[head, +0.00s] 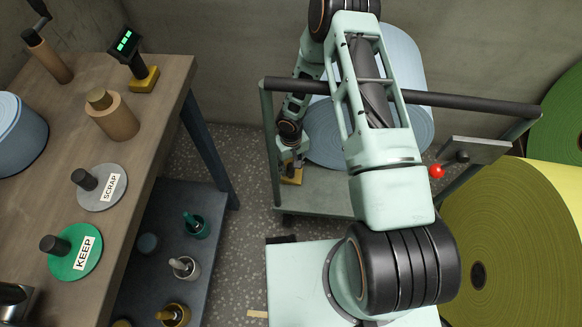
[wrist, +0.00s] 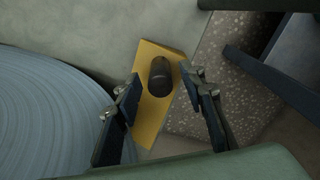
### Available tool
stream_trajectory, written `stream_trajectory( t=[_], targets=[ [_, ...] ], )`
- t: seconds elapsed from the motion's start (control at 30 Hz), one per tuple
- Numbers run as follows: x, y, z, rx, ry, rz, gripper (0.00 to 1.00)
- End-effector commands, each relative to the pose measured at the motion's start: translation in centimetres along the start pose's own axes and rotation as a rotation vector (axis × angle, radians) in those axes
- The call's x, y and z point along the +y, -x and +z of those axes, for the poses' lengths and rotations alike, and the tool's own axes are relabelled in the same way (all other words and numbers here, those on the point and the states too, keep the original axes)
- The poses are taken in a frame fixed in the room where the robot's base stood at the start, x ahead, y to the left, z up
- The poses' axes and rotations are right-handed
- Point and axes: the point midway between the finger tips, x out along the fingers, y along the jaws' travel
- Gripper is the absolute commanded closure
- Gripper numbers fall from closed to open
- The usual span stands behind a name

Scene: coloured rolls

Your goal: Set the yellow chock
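The yellow chock (wrist: 150,123) is a flat yellow block with a black knob (wrist: 160,77) on top. It lies on the cart's deck beside the pale blue roll (wrist: 45,115). In the head view the chock (head: 292,176) shows small, partly covered by my gripper (head: 292,152), at the cart's left end. In the wrist view my gripper (wrist: 160,80) is open, with one finger on each side of the knob and gaps between. I cannot tell how far the fingertips are above the block. The roll (head: 410,85) stands partly hidden behind my arm.
The cart (head: 330,190) has a dark rail (head: 480,103) and a red-knobbed lever (head: 437,172). Large yellow (head: 530,230) and green (head: 568,120) rolls stand right. A wooden bench (head: 160,100) on the left holds KEEP (head: 75,270) and SCRAP (head: 95,200) discs.

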Motion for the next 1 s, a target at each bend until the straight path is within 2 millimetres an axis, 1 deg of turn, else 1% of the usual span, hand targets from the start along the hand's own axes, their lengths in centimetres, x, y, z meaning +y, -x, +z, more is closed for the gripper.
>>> stream_trajectory(
  t=[0.1, 0.33, 0.37, 0.6, 0.7, 0.93, 1.0],
  targets=[
    [-0.01, -0.45, -0.02, 0.000, 0.000, 0.000, 0.63],
    [0.00, -0.44, -0.03, 0.001, 0.000, 0.000, 0.63],
    [-0.01, -0.43, -0.03, 0.001, 0.000, 0.000, 0.65],
    [-0.01, -0.42, -0.03, 0.001, 0.000, 0.000, 0.91],
    [-0.01, -0.42, -0.02, 0.001, 0.000, 0.000, 1.00],
    [0.00, -0.41, -0.01, 0.000, 0.000, 0.000, 1.00],
    [0.34, -0.46, 0.21, 0.000, 0.000, 0.000, 1.00]
  ],
)
